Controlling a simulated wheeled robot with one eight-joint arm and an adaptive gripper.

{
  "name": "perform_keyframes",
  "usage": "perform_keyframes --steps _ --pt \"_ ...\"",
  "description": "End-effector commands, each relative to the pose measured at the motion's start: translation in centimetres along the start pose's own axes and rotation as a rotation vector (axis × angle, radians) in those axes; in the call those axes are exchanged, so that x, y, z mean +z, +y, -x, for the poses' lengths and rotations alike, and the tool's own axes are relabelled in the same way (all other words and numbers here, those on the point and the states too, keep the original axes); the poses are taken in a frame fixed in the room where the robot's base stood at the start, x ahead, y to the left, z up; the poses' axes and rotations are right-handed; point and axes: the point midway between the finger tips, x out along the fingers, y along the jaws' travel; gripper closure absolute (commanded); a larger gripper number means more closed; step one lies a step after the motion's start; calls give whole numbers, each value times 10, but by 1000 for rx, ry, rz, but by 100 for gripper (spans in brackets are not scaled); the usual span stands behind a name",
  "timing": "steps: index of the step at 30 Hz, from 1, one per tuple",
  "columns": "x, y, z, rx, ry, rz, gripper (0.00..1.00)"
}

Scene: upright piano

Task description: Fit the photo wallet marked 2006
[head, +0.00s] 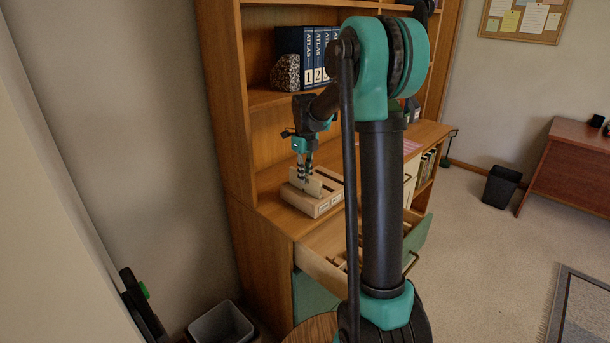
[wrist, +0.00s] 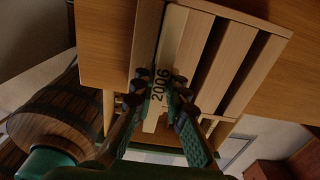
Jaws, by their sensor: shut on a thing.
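The photo wallet (wrist: 159,78) is a pale flat slab marked 2006 in dark figures. My gripper (wrist: 159,104) is shut on it near its marked end, with a finger on each side. It also shows pale between my gripper's fingers (head: 304,174) in the head view. The slotted wooden rack (head: 319,207) stands on the cabinet's ledge, right below my gripper. In the wrist view the rack (wrist: 233,58) shows several dark slots, and the wallet lies in line with them at the left side. I cannot tell how deep the wallet sits in a slot.
An open drawer (head: 318,268) juts out below the rack, with wooden pieces inside. Blue atlas volumes (head: 312,52) and a speckled stone bookend (head: 286,73) stand on the shelf above. A barrel-like stool (wrist: 58,112) is near the cabinet. A grey bin (head: 221,324) stands on the floor.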

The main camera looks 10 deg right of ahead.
Motion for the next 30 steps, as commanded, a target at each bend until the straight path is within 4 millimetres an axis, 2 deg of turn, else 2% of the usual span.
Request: perform_keyframes --steps 30 --pt "0 0 -14 0 0 0 100"
